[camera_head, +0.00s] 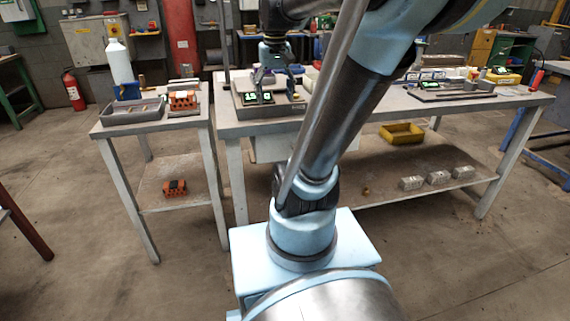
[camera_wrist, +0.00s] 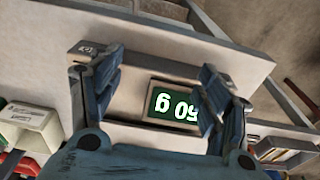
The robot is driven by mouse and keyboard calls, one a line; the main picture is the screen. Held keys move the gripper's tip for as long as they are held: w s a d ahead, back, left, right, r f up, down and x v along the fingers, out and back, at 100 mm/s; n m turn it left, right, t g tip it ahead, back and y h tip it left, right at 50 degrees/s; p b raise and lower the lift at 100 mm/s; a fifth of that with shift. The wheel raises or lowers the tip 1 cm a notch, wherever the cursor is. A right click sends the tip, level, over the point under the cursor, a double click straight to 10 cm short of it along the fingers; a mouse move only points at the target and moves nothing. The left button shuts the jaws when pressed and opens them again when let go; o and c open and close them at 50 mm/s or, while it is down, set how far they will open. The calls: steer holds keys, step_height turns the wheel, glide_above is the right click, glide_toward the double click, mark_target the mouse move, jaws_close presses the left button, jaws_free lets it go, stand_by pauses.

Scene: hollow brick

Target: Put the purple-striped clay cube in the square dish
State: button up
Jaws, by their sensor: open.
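My gripper (camera_head: 273,85) is open over the grey tray-like unit (camera_head: 268,112) at the left end of the long bench. In the wrist view my gripper (camera_wrist: 160,72) has its two blue fingers spread. A green-lit display (camera_wrist: 174,107) shows between them, and nothing is visibly held. The display also shows in the head view (camera_head: 258,97). I cannot make out the purple-striped clay cube or a clear square dish in either view; the arm and fingers cover part of this area.
A smaller table on the left holds a grey tray (camera_head: 133,113) and an orange hollow brick (camera_head: 183,100). Another orange brick (camera_head: 174,187) lies on its lower shelf. A yellow bin (camera_head: 402,134) and several grey blocks (camera_head: 438,178) sit on the bench's lower shelf. A gap separates the tables.

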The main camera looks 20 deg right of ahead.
steer(key=s+f+t, duration=0.1)
steer(key=s+f, duration=1.2)
steer(key=f, duration=0.5)
steer(key=shift+s, duration=0.25)
steer(key=shift+w+d, duration=0.1)
steer(key=shift+w+f, duration=0.15)
steer(key=shift+w, duration=0.2)
